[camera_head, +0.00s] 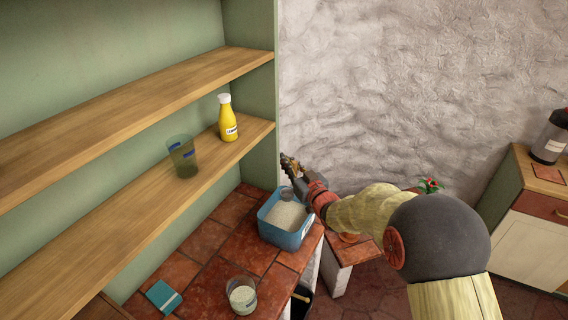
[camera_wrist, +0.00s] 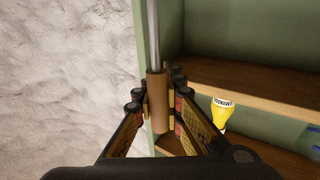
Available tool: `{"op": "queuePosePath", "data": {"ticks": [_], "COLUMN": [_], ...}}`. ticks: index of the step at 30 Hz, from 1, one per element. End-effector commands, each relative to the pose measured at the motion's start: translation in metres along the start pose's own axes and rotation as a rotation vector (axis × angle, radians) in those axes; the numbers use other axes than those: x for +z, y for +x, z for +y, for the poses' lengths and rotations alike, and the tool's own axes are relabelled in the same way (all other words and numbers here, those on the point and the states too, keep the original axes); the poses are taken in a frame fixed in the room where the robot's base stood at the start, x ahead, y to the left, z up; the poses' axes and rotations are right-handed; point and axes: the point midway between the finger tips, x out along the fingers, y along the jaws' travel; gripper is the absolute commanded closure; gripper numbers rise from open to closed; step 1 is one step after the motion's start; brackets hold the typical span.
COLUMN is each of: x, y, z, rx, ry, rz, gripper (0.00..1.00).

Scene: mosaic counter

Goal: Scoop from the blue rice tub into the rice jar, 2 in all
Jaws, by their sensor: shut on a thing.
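The blue rice tub (camera_head: 284,232) stands on the tiled counter, filled with white rice (camera_head: 287,214). My gripper (camera_head: 290,165) is above the tub's far side, shut on the scoop. In the wrist view my gripper (camera_wrist: 156,98) closes around the scoop's brown handle (camera_wrist: 156,88), with a grey metal shaft running up out of the frame. In the head view the scoop's bowl (camera_head: 287,194) shows at the tub's back, over the rice; I cannot tell whether it holds rice. A clear glass jar (camera_head: 241,296) with some white rice inside stands nearer the front of the counter.
A yellow bottle (camera_head: 228,120) and a greenish clear cup (camera_head: 182,157) stand on the lower wooden shelf (camera_head: 130,215). A teal box (camera_head: 163,297) lies on the counter left of the jar. The shelf's side panel (camera_head: 262,120) rises close behind the tub.

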Motion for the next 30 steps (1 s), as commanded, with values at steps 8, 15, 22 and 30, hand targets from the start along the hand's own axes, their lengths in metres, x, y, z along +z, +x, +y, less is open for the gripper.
{"op": "queuePosePath", "data": {"ticks": [8, 15, 22, 30], "x": [0.022, 0.046, 0.067, 0.090], "y": [0.000, 0.000, 0.000, 0.000], "z": [0.000, 0.000, -0.001, 0.000], "rx": [0.000, -0.001, -0.001, -0.001], "ry": [0.000, 0.000, 0.000, 0.000], "rz": [0.000, 0.001, 0.001, 0.002], "gripper": [1.00, 1.00, 1.00, 1.00]}}
